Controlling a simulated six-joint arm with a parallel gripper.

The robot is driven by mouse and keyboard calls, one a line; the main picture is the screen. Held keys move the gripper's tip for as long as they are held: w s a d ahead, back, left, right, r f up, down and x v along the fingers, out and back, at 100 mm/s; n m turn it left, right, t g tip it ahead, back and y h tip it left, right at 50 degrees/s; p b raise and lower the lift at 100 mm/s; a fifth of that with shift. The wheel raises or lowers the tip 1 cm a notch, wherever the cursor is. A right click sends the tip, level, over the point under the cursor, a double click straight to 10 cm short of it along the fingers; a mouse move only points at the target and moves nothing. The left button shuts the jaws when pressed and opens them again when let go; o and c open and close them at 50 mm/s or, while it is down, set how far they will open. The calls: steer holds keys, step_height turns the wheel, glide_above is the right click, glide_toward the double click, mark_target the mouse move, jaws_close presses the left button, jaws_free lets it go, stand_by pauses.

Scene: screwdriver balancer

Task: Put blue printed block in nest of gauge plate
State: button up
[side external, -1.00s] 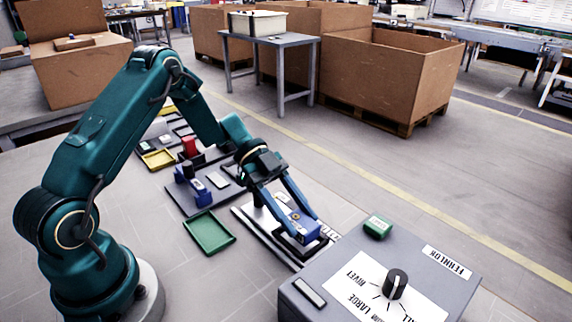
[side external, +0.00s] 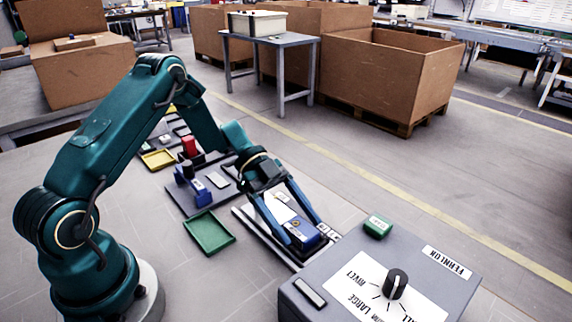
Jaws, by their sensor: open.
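The blue printed block (side external: 309,238) sits low at the front end of the gauge plate (side external: 254,231), where the dark nest was visible earlier. A light label shows on its right side. My gripper (side external: 304,235) is pointing down with its two long blue fingers on either side of the block. The fingers are open, and their tips are down close to the block's sides. The block and fingers hide the nest, so I cannot tell whether the block is fully seated.
A grey control box (side external: 340,285) with a black knob (side external: 396,284) and a green block (side external: 378,227) stands close to the right. A green tray (side external: 209,233) lies left of the plate. Another fixture with blue and red parts (side external: 188,150) is behind.

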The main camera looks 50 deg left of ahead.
mark_target(299, 226)
steer(key=v, duration=0.4)
steer(key=shift+a, duration=0.1)
steer(key=shift+a+r, duration=0.25)
steer(key=s+r+n+t+y, duration=0.2)
steer(key=s+r+n+y, duration=0.3)
steer(key=n, duration=0.4)
steer(key=s+d+r+n+t+y, duration=0.1)
steer(key=s+r+n+t+y, duration=0.2)
steer(key=s+r+n+y, duration=0.2)
steer(key=s+n+y, duration=0.2)
steer(key=s+n, duration=0.2)
steer(key=s, duration=0.1)
steer(key=shift+s+r+t, duration=0.15)
steer(key=shift+r+t, duration=0.15)
steer(key=shift+r, duration=0.1)
steer(key=o, duration=0.3)
steer(key=shift+d, duration=0.1)
steer(key=shift+o, duration=0.2)
